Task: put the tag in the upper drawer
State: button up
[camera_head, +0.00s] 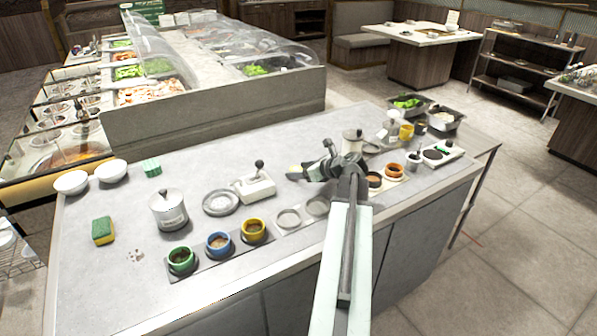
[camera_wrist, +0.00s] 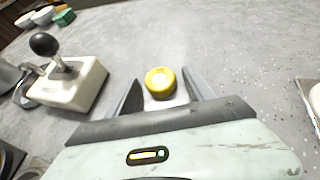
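A small yellow round-topped piece (camera_wrist: 160,81) with a pale lower part lies on the grey counter in the wrist view. It may be the tag, but I cannot read any marking on it. In the head view it shows as a yellow spot (camera_head: 294,169) at the tip of my gripper (camera_head: 306,172). In the wrist view my gripper (camera_wrist: 160,92) is open, with one finger on each side of the piece and gaps between. I cannot make out an upper drawer; the counter front (camera_head: 408,235) shows plain grey panels, partly hidden by my arm.
A white box with a black-knobbed lever (camera_wrist: 68,82) stands left of my gripper, also in the head view (camera_head: 254,186). Colored sauce cups (camera_head: 219,243), a lidded pot (camera_head: 168,210) and a green-yellow sponge (camera_head: 103,231) stand farther left. Pots and an orange cup (camera_head: 393,170) crowd the right.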

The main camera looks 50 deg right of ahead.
jog(key=shift+r, duration=0.25)
jog(key=p+v, duration=0.6)
jog(key=v, duration=0.6)
